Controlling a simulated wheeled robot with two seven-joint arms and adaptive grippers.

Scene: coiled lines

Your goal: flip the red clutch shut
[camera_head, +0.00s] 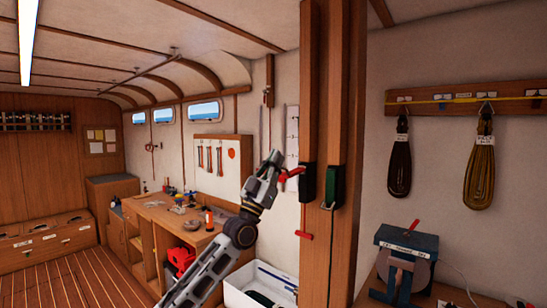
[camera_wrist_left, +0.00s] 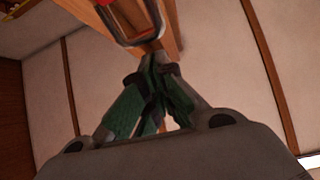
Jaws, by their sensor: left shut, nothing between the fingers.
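A clutch with a dark body (camera_head: 308,183) is fixed to the wooden post. Its red lever (camera_head: 291,173) sticks out to the left, raised away from the body. My left gripper (camera_head: 274,156) is shut and empty, just left of the lever and close to its tip; I cannot tell whether they touch. In the left wrist view the shut fingertips (camera_wrist_left: 155,62) lie just below a metal and red part (camera_wrist_left: 140,36) at the top edge, cut off by the frame. My right gripper is not in view.
A green-bodied clutch (camera_head: 330,186) sits on the post's right part. A small red handle (camera_head: 304,235) is lower on the post. A workbench (camera_head: 178,228) with tools and a white bin (camera_head: 240,295) stand behind my left arm. Coiled lines (camera_head: 480,172) hang at right.

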